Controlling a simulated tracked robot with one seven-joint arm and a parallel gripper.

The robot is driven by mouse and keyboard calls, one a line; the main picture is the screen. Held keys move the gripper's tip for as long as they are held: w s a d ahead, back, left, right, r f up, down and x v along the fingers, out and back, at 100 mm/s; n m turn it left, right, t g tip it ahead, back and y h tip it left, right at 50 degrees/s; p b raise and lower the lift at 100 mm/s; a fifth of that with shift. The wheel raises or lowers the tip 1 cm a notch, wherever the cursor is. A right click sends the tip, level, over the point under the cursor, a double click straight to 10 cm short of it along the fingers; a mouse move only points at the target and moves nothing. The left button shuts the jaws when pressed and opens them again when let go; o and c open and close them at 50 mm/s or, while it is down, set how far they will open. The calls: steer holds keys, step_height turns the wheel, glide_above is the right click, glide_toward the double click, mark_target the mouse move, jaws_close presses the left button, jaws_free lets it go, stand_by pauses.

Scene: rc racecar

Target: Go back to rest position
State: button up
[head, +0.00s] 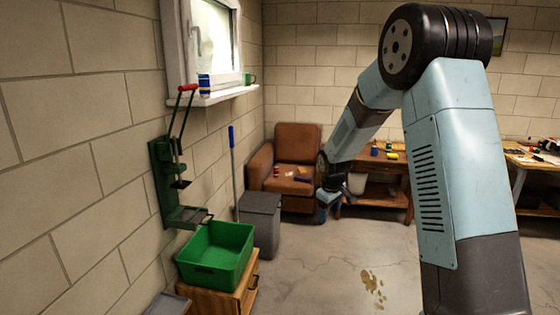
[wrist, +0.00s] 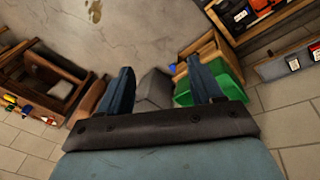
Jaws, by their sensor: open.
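My arm rises at the right of the head view, bends at the top and reaches forward and down toward the middle of the room. At its far end my gripper (head: 322,212) is small and partly hidden by the wrist. In the wrist view my gripper (wrist: 160,66) has its two dark blue fingers wide apart. Nothing is held between them. The grey bin (head: 260,222) shows beyond and between the fingers in the wrist view (wrist: 154,90), well apart from them. The green crate (wrist: 219,82) shows behind the right finger.
The green crate (head: 215,255) sits on a wooden cabinet (head: 240,291) by the left wall. A green lever press (head: 164,185) is mounted above it. A brown armchair (head: 297,150) and a wooden table (head: 378,162) stand at the back. The stained concrete floor (head: 335,272) between is open.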

steer(key=s+d+r+m+t, duration=0.1)
steer(key=s+d+r+m, duration=0.1)
steer(key=s+r, duration=0.65)
steer(key=s+d+r+m, duration=0.2)
steer(key=s+d+r, duration=0.1)
steer(key=s+r, duration=0.6)
steer(key=s+d+r+m+t, duration=0.1)
steer(key=s+r+m, duration=0.1)
steer(key=s, duration=0.9)
steer(key=s+r+m, duration=0.2)
steer(key=s+r, duration=0.1)
steer(key=s, duration=0.7)
steer(key=shift+s+d+r+t+y, duration=0.15)
steer(key=shift+s+d+t+y, duration=0.15)
steer(key=shift+s+d+t, duration=0.1)
